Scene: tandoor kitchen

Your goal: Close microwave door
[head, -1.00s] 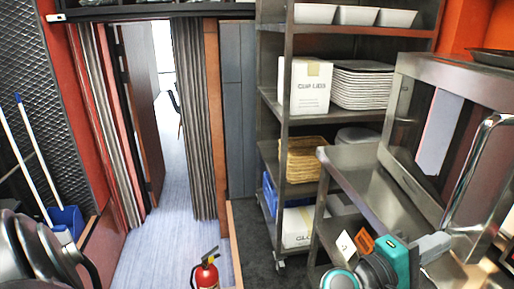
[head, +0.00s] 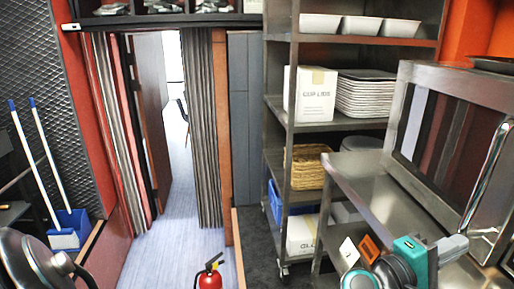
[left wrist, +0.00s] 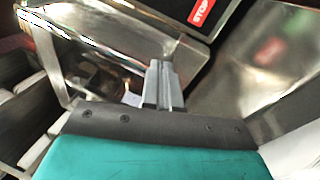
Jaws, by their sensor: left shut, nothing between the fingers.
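The microwave (head: 440,85) stands at the right of the head view, a steel box on a steel counter. Its door (head: 452,135) has a steel frame, a reflective window and a chrome bar handle (head: 486,175). How far the door stands open I cannot tell. My left gripper (head: 455,248), teal with grey fingers, is low at the right, by the lower end of the handle. In the left wrist view its fingers (left wrist: 162,85) are shut and empty, near steel surfaces. The handle (left wrist: 65,18) is at upper left there, and a red STOP button (left wrist: 201,12) is at the top. Contact is unclear. My right gripper is out of view.
The steel counter (head: 365,185) lies left of the microwave. A steel shelf rack (head: 290,125) with trays, boxes and a basket stands beyond it. A red fire extinguisher (head: 209,276) stands on the floor. A doorway with open floor (head: 180,255) is at centre left.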

